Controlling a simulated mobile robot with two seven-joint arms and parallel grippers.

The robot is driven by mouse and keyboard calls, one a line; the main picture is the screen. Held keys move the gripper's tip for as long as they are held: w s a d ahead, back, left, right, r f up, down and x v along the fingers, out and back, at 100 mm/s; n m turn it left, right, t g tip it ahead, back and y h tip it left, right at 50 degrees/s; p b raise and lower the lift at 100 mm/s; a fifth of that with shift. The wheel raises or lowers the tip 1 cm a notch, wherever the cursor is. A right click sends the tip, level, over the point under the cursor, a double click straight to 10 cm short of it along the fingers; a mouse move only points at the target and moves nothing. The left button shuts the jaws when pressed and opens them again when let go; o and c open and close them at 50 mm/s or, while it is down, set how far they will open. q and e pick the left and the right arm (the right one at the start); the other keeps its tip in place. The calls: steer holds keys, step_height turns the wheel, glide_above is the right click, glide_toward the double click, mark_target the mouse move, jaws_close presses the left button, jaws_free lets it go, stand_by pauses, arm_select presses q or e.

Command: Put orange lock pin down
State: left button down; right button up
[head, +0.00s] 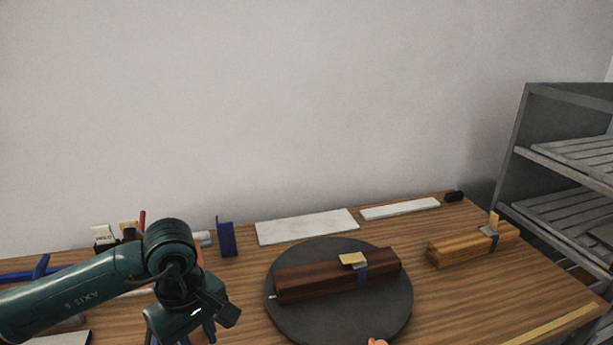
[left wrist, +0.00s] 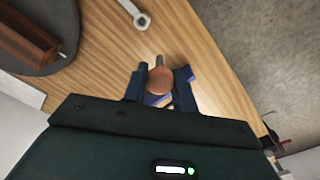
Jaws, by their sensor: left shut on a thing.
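In the left wrist view the orange lock pin (left wrist: 160,80) shows its round orange head between my left gripper's fingers (left wrist: 160,88); a short grey shaft (left wrist: 159,61) shows past the head. The gripper is shut on it, above the wooden table near its edge. Blue parts (left wrist: 184,74) show beside and below the head; I cannot tell whether they belong to a separate thing. In the head view my left gripper (head: 190,336) points down at the bottom, left of the turntable, its tips cut off. My right gripper is not in view.
The dark round turntable (head: 390,318) bears a dark wood block (head: 310,280) with a tan tag. A lighter wood block (head: 465,246) lies right. A grey rack (head: 560,160) stands right. An orange piece (head: 377,342) shows at the bottom edge.

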arm_select(q)
steer(key=m, duration=0.3)
steer(key=s+a+r+m, duration=0.1)
steer(key=m, duration=0.2)
steer(key=a+r+m, duration=0.1)
steer(key=m, duration=0.2)
steer(key=shift+s+a+m, duration=0.1)
steer(key=shift+s+m, duration=0.25)
steer(key=shift+m, duration=0.05)
